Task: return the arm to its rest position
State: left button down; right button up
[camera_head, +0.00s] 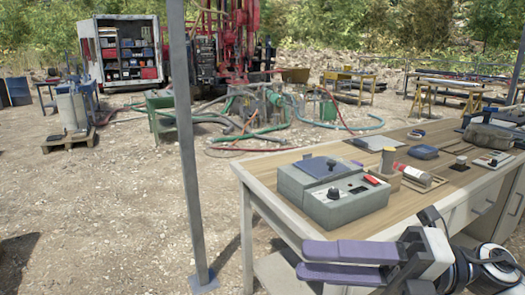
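My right gripper (303,259) is at the lower right, in front of the workbench's near edge. Its two purple-grey fingers point left, with a gap between them and nothing held. Its wrist and arm come in from the bottom right corner. My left gripper and arm are not in view.
A wooden-topped workbench (440,190) fills the right side, with a grey control box (345,205) near its front corner. Small devices lie further back. A grey metal post (187,150) stands left of the bench. Open gravel lies at left; hoses and a red rig (225,40) are behind.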

jog(key=w+d+f+m+t+h+p, duration=0.1)
jog(key=w+f+m+t+h, duration=0.15)
jog(key=m+t, duration=0.55)
jog(key=w+d+f+m+t+h, duration=0.15)
jog(key=w+f+m+t, duration=0.35)
jog(key=m, duration=0.5)
jog(key=s+d+f+m+t+h+p, duration=0.15)
jog(key=d+f+m+h, duration=0.25)
jog(key=f+m+h, duration=0.5)
jog(key=s+f+m+g+h, duration=0.1)
jog(key=s+f+m+g, duration=0.3)
jog(key=s+f, duration=0.5)
jog(key=s+f+m+g+h, duration=0.1)
jog(key=s+f+m+g, duration=0.3)
jog(key=s+f, duration=0.5)
notch_tip(320, 180, down, 7)
jog(key=shift+s+d+r+m+h+p, duration=0.15)
jog(key=shift+m+h+p, duration=0.25)
jog(key=shift+m, duration=0.3)
